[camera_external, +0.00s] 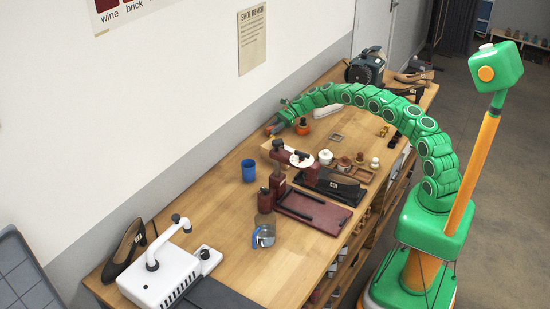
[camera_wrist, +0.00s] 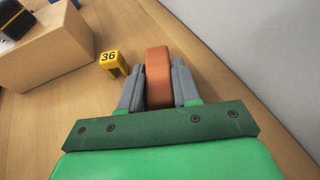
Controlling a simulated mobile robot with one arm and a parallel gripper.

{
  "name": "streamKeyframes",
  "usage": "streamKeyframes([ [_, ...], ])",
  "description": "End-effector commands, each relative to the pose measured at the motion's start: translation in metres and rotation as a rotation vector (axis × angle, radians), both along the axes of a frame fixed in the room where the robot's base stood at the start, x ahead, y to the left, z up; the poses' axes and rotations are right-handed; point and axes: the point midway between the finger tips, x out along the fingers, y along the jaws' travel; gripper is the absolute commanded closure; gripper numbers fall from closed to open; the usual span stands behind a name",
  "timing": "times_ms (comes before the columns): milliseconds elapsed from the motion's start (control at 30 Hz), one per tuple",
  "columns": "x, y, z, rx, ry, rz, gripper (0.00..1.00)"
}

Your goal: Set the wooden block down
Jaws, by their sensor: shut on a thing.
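The wooden block (camera_wrist: 158,57) is reddish-brown and shows in the wrist view between the two grey fingers of my gripper (camera_wrist: 157,78). The gripper is shut on it, with a finger against each side. Below the block is the pale wooden bench top; I cannot tell whether the block touches it. In the external view my gripper (camera_external: 272,128) is small, at the back edge of the bench (camera_external: 222,215) near the wall. The block is too small to make out clearly there.
A yellow marker numbered 36 (camera_wrist: 112,63) stands just left of the block. A wooden box (camera_wrist: 42,58) with a dark thing on top is farther left. The wall (camera_wrist: 240,50) is close on the right. A blue cup (camera_external: 249,171) and several shoe-bench tools stand farther along the bench.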

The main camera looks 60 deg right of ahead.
Motion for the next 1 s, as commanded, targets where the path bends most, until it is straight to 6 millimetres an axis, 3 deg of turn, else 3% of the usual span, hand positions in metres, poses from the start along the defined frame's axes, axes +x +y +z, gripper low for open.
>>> streamKeyframes([
  [333,0.000,0.000,-0.003,0.000,0.000,-0.001,0.98],
  [367,0.000,0.000,-0.003,0.000,0.000,-0.001,0.66],
  [500,0.000,0.000,-0.003,-0.001,-0.001,-0.001,0.44],
  [867,0.000,0.000,0.000,-0.001,-0.001,-0.001,0.43],
  [1000,-0.004,-0.013,0.005,-0.002,-0.001,-0.004,0.43],
])
